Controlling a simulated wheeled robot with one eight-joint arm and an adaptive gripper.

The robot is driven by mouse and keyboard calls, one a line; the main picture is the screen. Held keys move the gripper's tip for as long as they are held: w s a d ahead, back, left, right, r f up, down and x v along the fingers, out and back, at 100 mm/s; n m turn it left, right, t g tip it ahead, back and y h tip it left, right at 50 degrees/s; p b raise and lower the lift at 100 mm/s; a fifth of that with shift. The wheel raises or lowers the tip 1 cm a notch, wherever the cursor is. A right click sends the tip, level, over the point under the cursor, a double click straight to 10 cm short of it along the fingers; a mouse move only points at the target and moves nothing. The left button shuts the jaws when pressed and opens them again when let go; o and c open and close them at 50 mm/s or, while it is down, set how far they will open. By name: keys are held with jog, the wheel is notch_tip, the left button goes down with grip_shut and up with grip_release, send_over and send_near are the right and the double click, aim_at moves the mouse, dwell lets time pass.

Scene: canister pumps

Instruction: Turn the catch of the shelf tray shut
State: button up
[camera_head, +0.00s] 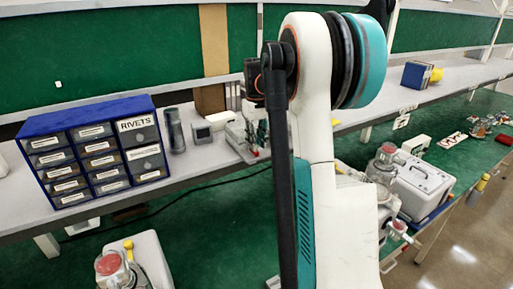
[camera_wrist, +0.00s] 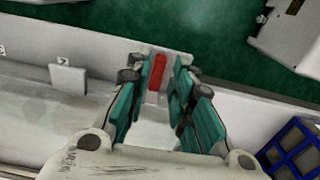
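In the wrist view a red bar (camera_wrist: 158,72), which looks like the catch, sits on a pale plate at the shelf's front edge. It lies lengthwise between the fingers of my gripper (camera_wrist: 160,82). The teal fingers stand apart, one on each side of the bar, with a narrow gap visible. I cannot tell whether either finger touches it. In the head view my gripper (camera_head: 254,128) is low at the shelf, partly hidden by my arm. A small red spot shows below it. The tray itself is hard to make out.
A blue drawer cabinet labelled RIVETS (camera_head: 95,150) stands on the shelf (camera_head: 205,170) at left; its corner shows in the wrist view (camera_wrist: 292,150). Canister pumps (camera_head: 110,265) are on the green bench below.

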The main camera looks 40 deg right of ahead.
notch_tip(320, 180, up, 9)
dwell(0.3)
jog(key=shift+f, duration=0.1)
dwell(0.4)
jog(key=w+a+n+t+b, duration=0.1)
jog(key=a+n+t+b, duration=0.7)
jog(key=a, duration=2)
jog(key=s+a+f+m+b, duration=0.1)
jog(key=s+a+f+b, duration=0.2)
jog(key=s+f, duration=0.4)
jog(key=s+a+f+m+b, duration=0.2)
jog(key=s+a+f+b, duration=0.1)
jog(key=s+f, duration=0.5)
jog(key=s+a+f+m+b, duration=0.2)
jog(key=s+f+b, duration=0.3)
jog(key=f, duration=0.7)
jog(key=s+a, duration=0.1)
jog(key=s, duration=0.1)
jog(key=shift+s+f+g, duration=0.15)
jog(key=shift+s+g, duration=0.2)
jog(key=shift+g, duration=0.05)
